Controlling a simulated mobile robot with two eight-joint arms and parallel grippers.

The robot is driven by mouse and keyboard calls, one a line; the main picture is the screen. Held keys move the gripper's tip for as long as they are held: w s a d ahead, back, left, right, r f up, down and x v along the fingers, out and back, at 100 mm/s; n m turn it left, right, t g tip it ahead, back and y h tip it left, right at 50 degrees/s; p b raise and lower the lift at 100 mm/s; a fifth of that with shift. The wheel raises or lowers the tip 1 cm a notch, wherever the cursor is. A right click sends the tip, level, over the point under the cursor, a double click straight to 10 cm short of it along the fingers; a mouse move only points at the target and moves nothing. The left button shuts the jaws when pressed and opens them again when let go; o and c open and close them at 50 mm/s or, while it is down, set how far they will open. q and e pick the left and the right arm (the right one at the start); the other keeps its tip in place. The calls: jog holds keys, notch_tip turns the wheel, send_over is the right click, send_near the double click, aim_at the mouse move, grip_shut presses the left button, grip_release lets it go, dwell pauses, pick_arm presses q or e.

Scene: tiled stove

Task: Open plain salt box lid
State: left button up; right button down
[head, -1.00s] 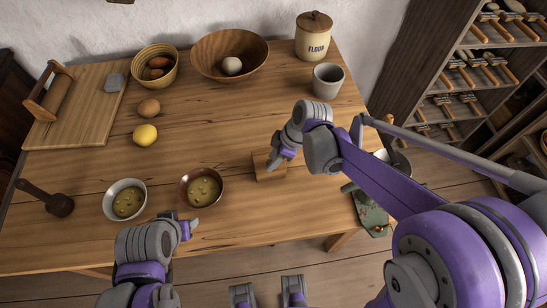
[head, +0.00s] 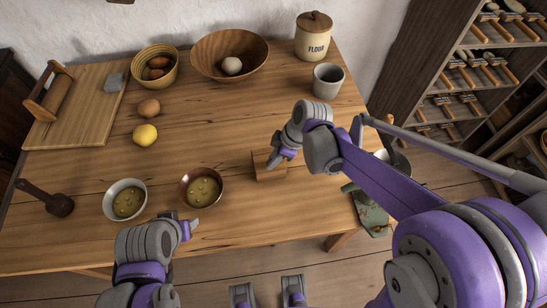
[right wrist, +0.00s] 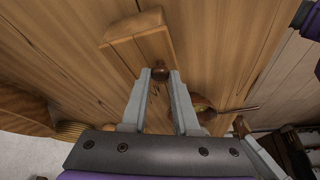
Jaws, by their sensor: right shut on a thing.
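The plain wooden salt box (head: 268,174) stands on the table near its front edge, right of the soup bowls, partly covered by my right gripper (head: 277,160) in the head view. My right gripper (right wrist: 160,75) is shut on this knob. I see no clear gap at the lid, and its exact position is hard to tell. My left gripper (head: 184,224) hovers at the table's front edge, below the brown bowl; its opening is unclear.
Two soup bowls, one white (head: 125,200) and one brown (head: 201,187), stand left of the box. A lemon (head: 145,135), an egg (head: 149,108), a grey cup (head: 328,81) and a flour jar (head: 314,36) stand farther back. The table middle is clear.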

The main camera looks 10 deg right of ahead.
dwell(0.7)
jog(key=shift+w+r+g, duration=0.75)
jog(key=shift+w+g, duration=0.05)
jog(key=shift+g, duration=0.4)
jog(key=shift+w+a+r+m+g, duration=0.1)
jog(key=shift+w+r+m+g, duration=0.3)
jog(key=shift+w+g, duration=0.5)
jog(key=shift+w+a+r+m+g, duration=0.15)
jog(key=shift+w+r+g, duration=0.35)
jog(key=shift+g, duration=0.7)
jog(key=shift+d, duration=0.1)
jog(key=c, duration=0.7)
grip_release()
jog(key=shift+o, duration=0.2)
